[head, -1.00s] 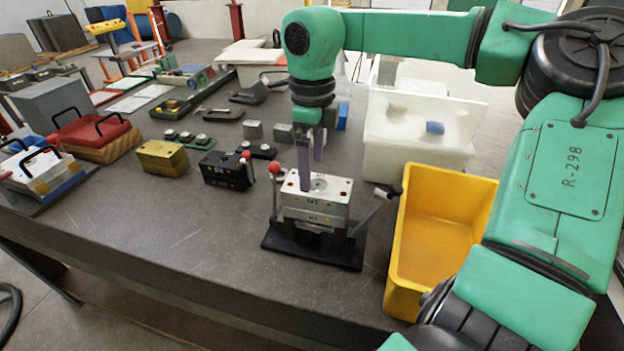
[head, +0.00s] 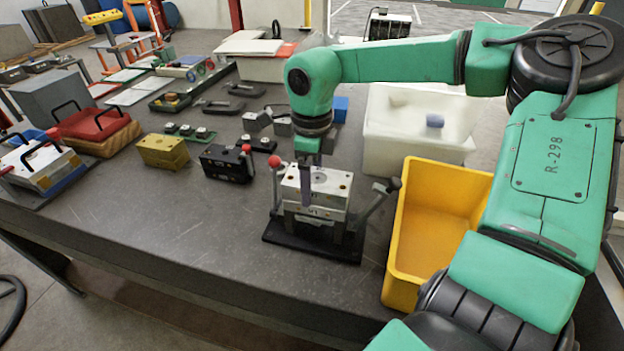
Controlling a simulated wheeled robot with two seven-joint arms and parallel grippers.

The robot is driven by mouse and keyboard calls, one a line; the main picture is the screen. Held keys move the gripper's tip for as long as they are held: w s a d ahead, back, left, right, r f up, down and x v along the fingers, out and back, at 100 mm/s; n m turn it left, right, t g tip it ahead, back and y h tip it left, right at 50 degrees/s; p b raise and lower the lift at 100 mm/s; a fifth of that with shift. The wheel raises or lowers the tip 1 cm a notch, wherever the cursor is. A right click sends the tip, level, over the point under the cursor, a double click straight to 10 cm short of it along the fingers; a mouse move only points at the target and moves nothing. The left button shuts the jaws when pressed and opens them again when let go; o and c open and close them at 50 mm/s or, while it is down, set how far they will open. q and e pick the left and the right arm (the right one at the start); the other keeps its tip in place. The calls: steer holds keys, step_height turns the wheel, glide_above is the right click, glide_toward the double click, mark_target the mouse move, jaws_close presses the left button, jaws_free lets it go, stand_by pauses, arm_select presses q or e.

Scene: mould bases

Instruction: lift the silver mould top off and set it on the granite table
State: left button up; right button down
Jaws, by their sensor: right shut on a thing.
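The silver mould top (head: 337,186) is a block with dark holes in its upper face. It sits over the lower part of the mould on a black base plate (head: 290,240), between two levers with red and black knobs. I cannot tell whether there is any gap below the top. My right gripper (head: 311,183) points down from above and is shut on the mould top. One finger lies over its front face; the other is largely hidden behind. The granite table (head: 190,225) is under the mould. My left gripper is not in view.
A yellow bin (head: 437,215) stands close on the right, with a white bin (head: 415,145) behind it. A black block (head: 226,163) and a brass block (head: 162,151) are to the left.

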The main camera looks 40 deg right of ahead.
steer(key=shift+r+p, duration=1.25)
steer(key=shift+r, duration=0.85)
